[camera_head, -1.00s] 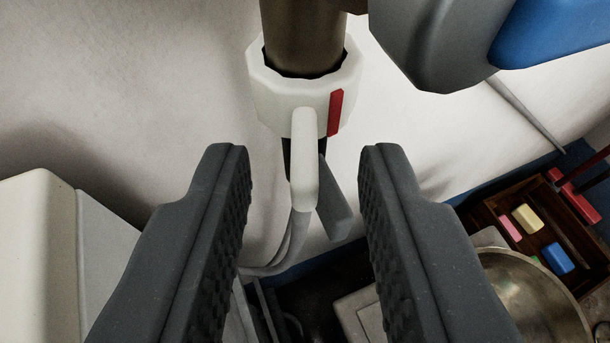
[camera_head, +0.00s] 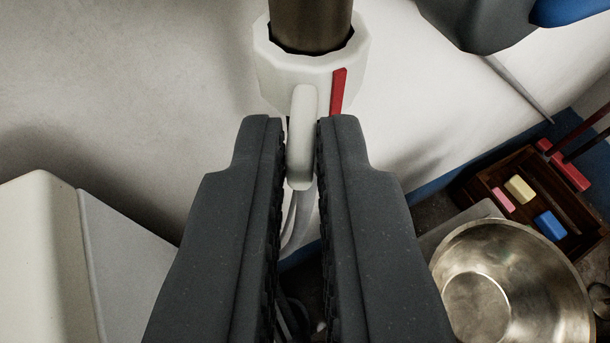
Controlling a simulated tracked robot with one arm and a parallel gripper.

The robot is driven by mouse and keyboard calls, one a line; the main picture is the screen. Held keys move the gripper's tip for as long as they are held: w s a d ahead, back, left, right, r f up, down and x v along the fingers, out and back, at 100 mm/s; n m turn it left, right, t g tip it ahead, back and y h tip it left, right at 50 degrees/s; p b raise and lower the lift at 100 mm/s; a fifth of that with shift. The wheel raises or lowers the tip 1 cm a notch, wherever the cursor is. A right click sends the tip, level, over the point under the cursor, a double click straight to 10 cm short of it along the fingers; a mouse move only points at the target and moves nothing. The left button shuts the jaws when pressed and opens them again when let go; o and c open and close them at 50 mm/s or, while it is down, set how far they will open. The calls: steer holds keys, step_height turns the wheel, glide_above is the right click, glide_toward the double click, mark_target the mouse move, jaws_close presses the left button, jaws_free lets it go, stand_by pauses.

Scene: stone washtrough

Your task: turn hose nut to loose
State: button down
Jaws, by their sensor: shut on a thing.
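The hose nut (camera_head: 275,75) is a white faceted collar around a dark brown pipe (camera_head: 310,22) at the top middle. It has a red stripe (camera_head: 338,92) on its right front and a white lever-like tab (camera_head: 303,110) pointing down toward me. My gripper (camera_head: 301,150) is shut on this tab, with one dark ridged finger on each side of its lower part. The grey hose (camera_head: 296,225) shows below the tab, partly hidden between the fingers.
A white box-shaped body (camera_head: 40,250) stands at the left. A grey and blue object (camera_head: 480,22) hangs at the upper right. A metal basin (camera_head: 510,290) and a wooden tray (camera_head: 490,180) with coloured blocks are at the lower right. The pale wall is close behind.

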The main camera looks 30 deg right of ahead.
steer(key=shift+w+a+r+m+h+p, duration=0.25)
steer(key=shift+a+r+m+h+p, duration=0.2)
steer(key=shift+p, duration=2.35)
steer(key=p, duration=0.2)
steer(key=shift+w+a+m+g+h+p, duration=0.1)
steer(key=shift+a+m+g+h+p, duration=0.15)
steer(key=shift+g+p, duration=0.15)
steer(key=shift+f+h+p, duration=0.15)
steer(key=shift+h+p, duration=0.15)
steer(key=shift+p, duration=0.6)
steer(key=shift+d+m+p, duration=0.1)
steer(key=shift+m+p, duration=0.3)
steer(key=shift+p, duration=0.25)
steer(key=shift+f, duration=0.25)
steer(key=c, duration=1.6)
jaws_free()
steer(key=shift+d, duration=0.1)
steer(key=shift+o, duration=0.2)
steer(key=shift+s+g, duration=0.2)
steer(key=shift+g, duration=0.1)
steer(key=v, duration=1.3)
steer(key=shift+s+a+b, duration=0.15)
steer(key=shift+a+b, duration=0.2)
steer(key=shift+b, duration=0.05)
steer(key=shift+f+h, duration=0.1)
steer(key=shift+h, duration=0.2)
